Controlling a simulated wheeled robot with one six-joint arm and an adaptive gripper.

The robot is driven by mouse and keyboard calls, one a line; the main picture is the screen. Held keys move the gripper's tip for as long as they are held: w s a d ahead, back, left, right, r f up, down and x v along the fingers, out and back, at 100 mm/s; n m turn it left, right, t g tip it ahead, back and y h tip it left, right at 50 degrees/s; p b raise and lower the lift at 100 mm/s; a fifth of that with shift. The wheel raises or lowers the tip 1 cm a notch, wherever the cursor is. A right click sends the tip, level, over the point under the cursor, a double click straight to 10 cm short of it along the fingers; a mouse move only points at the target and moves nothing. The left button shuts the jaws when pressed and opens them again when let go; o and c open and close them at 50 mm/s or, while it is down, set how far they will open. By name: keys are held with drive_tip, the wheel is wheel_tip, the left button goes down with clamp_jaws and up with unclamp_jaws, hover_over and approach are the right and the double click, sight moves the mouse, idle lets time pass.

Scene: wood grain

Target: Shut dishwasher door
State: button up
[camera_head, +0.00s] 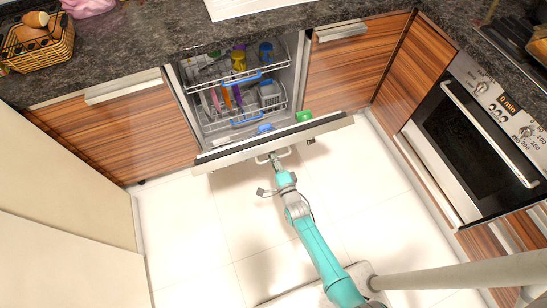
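The dishwasher door (230,153) is hinged down and partly open, sticking out into the room in front of the lit dishwasher (188,95). I see its top edge as a long pale and dark strip slanting up to the right. A grey bar handle (286,153) sits on its outer side, near the middle. My gripper (275,158) is at this handle, on the outer side of the door. The fingers are small and overlap the handle, so I cannot tell whether they are open, shut or touching it.
The upper rack (232,83) and lower rack (268,112) hold colourful dishes inside the dishwasher. A green item (303,116) shows at the door's inner right side. Wooden cabinets flank the opening, and an oven (478,140) stands at right. The white tiled floor (185,235) is clear at left.

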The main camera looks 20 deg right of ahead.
clamp_jaws()
